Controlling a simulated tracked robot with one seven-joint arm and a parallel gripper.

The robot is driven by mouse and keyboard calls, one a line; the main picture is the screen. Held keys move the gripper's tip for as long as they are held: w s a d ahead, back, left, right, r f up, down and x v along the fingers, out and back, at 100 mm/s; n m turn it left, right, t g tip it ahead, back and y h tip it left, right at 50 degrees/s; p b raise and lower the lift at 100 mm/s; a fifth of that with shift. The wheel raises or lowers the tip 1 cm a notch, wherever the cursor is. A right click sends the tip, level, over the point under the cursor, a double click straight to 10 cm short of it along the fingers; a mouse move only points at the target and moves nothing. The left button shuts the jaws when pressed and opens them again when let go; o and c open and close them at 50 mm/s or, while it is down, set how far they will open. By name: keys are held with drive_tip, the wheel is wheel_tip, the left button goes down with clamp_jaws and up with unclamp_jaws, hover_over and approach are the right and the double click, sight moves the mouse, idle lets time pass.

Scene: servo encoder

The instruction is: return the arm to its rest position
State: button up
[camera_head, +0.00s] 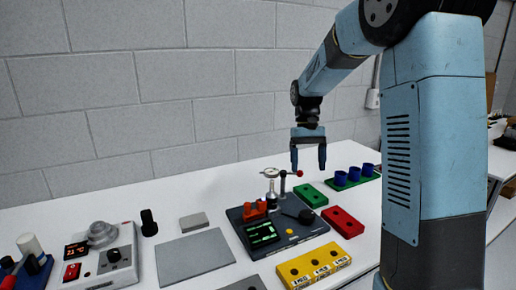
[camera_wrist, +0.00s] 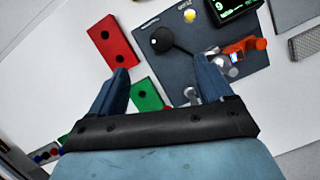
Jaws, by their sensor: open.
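My gripper (camera_head: 308,157) hangs from my blue arm above the back of the dark servo encoder device (camera_head: 279,238), fingers pointing down. Its two fingers are apart with nothing between them. In the wrist view my gripper (camera_wrist: 160,85) also shows open, with the dark device beyond it and a green block (camera_wrist: 147,95) partly behind the fingers. The device has a lit green screen (camera_head: 262,234), orange parts (camera_head: 254,211), a black lever and a dial gauge (camera_head: 270,174) on a post with a red tip.
A green block (camera_head: 310,195), a red block (camera_head: 342,222) and a yellow block (camera_head: 314,266) lie right of the device. Blue cups (camera_head: 354,174) stand on a green base behind. A grey plate (camera_head: 195,260) and a white instrument (camera_head: 103,260) are at left. A brick wall stands behind.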

drive_tip(key=s+r+t, duration=0.2)
drive_tip(key=s+t, duration=0.1)
drive_tip(key=s, duration=0.5)
drive_tip(key=s+d+r+t, duration=0.1)
drive_tip(key=s+r+t, duration=0.2)
drive_tip(key=s, duration=0.6)
drive_tip(key=s+r+t, duration=0.2)
drive_tip(key=s+t, duration=0.1)
drive_tip(key=s, duration=0.6)
drive_tip(key=shift+s+d+r, duration=0.25)
drive_tip(key=shift+d+r, duration=0.1)
drive_tip(key=shift+r, duration=0.05)
